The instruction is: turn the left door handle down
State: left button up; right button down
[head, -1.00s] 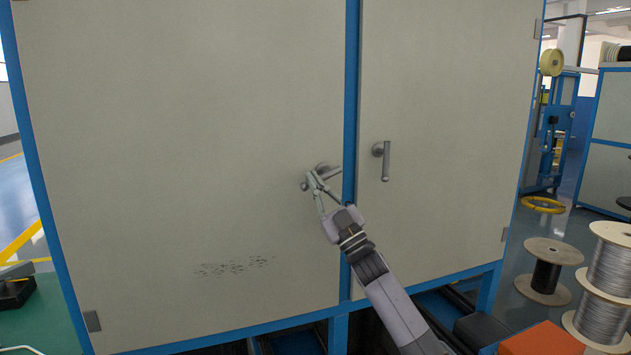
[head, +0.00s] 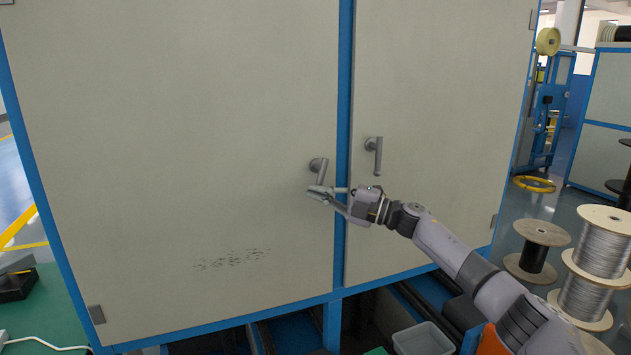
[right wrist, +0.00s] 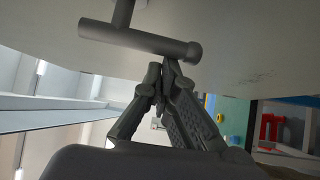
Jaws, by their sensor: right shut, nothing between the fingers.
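The left door handle (head: 322,172) is a grey metal lever on the left door (head: 190,130), near its right edge. It points down, leaning slightly left at its lower end. My right gripper (head: 314,191) is at the lower end of this lever, coming from the right, with its fingers shut and nothing between them. In the right wrist view, the handle bar (right wrist: 135,38) with its rounded end lies just beyond the closed fingertips (right wrist: 166,68); whether they touch it is unclear. My left gripper is not in view.
The right door (head: 440,90) has its own handle (head: 378,157), hanging straight down. A blue frame post (head: 344,80) separates the doors. Wire spools (head: 602,240) stand at the right. A grey bin (head: 424,340) is below the cabinet. Both doors look closed.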

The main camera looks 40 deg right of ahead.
jog(key=shift+s+d+f+n+g+h+p, duration=0.1)
jog(key=shift+d+f+n+g+h+p, duration=0.1)
jog(key=shift+d+n+g+h+p, duration=0.3)
dwell(0.7)
